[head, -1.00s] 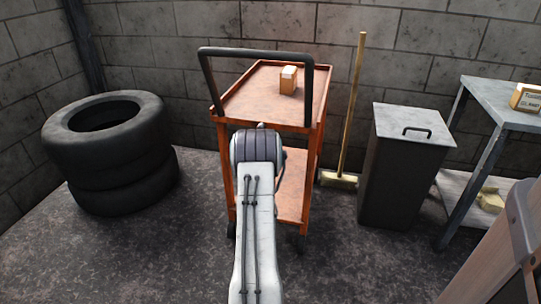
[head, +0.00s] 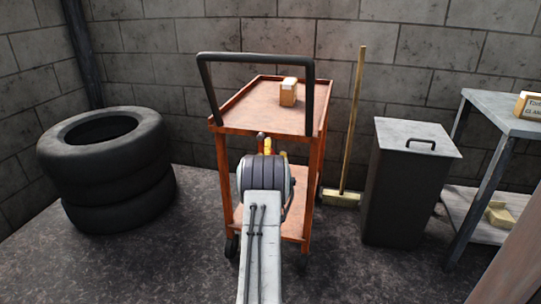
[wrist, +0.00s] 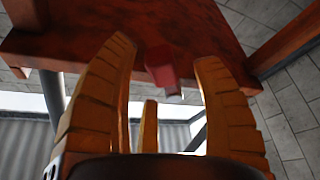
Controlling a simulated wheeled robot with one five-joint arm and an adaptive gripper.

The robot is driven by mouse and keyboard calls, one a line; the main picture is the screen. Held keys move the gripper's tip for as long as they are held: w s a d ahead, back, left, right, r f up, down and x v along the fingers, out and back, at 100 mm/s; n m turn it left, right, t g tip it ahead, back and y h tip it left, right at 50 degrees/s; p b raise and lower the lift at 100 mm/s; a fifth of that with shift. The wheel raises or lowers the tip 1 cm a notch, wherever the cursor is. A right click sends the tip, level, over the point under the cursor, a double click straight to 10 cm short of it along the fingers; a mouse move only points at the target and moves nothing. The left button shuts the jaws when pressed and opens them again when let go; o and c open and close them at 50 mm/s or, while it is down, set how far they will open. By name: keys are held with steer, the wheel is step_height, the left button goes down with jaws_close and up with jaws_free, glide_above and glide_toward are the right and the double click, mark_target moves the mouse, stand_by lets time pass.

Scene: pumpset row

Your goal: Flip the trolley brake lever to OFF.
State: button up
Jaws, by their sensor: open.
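The orange trolley (head: 228,124) stands upright ahead in the head view, with a black push handle (head: 255,57) at its near end. My gripper (head: 275,150) is at the trolley's near end, below the top tray's edge, mostly hidden behind my wrist. In the wrist view, my gripper (wrist: 165,52) has its yellow fingers spread apart with nothing held. A small red block (wrist: 162,66) shows between and beyond the fingertips, beneath the trolley's red-orange underside (wrist: 190,22). It may be the brake lever; its setting and any marking cannot be read. I cannot tell whether a finger touches it.
A small carton (head: 288,92) sits on the trolley's top. Stacked tyres (head: 105,180) stand left. A broom (head: 352,130), a grey lidded bin (head: 405,195) and a metal table (head: 505,118) stand right. Bare floor lies between tyres and trolley.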

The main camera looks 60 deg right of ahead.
steer(key=shift+w+d+r, duration=0.15)
steer(key=shift+w+d, duration=0.05)
steer(key=shift+d, duration=0.2)
steer(key=shift+c, duration=0.3)
